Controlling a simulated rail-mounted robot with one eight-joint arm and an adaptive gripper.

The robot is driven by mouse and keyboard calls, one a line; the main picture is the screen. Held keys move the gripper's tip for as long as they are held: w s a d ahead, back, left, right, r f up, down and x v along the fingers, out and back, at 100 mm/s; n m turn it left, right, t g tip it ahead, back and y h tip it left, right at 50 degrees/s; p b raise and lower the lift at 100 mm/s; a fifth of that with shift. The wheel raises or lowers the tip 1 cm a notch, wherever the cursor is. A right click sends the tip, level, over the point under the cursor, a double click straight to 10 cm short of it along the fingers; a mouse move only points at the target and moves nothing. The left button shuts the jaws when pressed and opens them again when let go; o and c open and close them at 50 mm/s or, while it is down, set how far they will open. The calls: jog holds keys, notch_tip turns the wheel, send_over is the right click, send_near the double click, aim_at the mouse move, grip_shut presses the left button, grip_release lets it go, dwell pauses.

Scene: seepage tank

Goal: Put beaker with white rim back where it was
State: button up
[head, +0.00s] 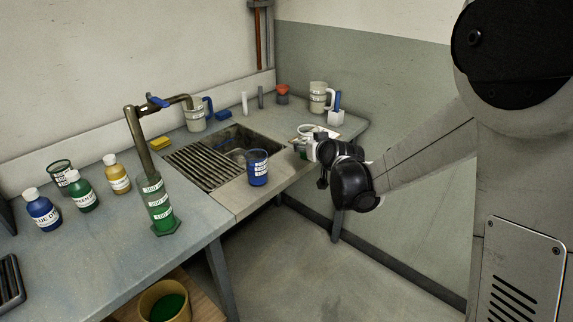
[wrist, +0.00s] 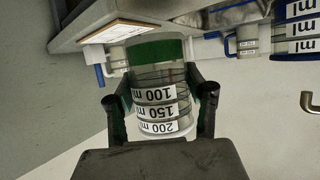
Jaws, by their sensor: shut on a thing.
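My gripper (head: 308,149) is shut on a clear beaker at the right end of the counter in the head view. The beaker's pale rim (head: 307,129) shows just above my gripper, and my gripper hides much of its body. In the wrist view the picture is upside down. There the beaker (wrist: 158,78) sits between both fingers (wrist: 158,100), with 100, 150 and 200 ml labels and a shallow layer of green liquid at its base. It appears upright. Whether its base touches the counter, I cannot tell.
A paper-like board (head: 328,134) lies close behind the beaker. A blue-filled beaker (head: 258,169) stands at the sink's front edge. The sink (head: 236,140) with its slatted rack lies left. A white jug (head: 318,97) and blue-handled item (head: 336,108) stand behind. A green-filled cylinder (head: 157,205) stands left.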

jog(key=w+a+r+n+g+y, duration=0.1)
jog(key=w+a+r+n+y, duration=0.3)
jog(key=a, duration=0.3)
jog(key=shift+m+g+h, duration=0.3)
jog(key=shift+m+h, duration=0.3)
jog(key=shift+w+f+b, duration=0.2)
jog(key=shift+f+b, duration=0.35)
jog(key=shift+f, duration=1.85)
jog(key=shift+w+f+b, duration=0.15)
jog(key=shift+f+b, duration=0.35)
jog(key=shift+f, duration=1.9)
jog(key=o, duration=1.3)
jog(key=shift+f, duration=0.1)
jog(key=shift+o, duration=0.2)
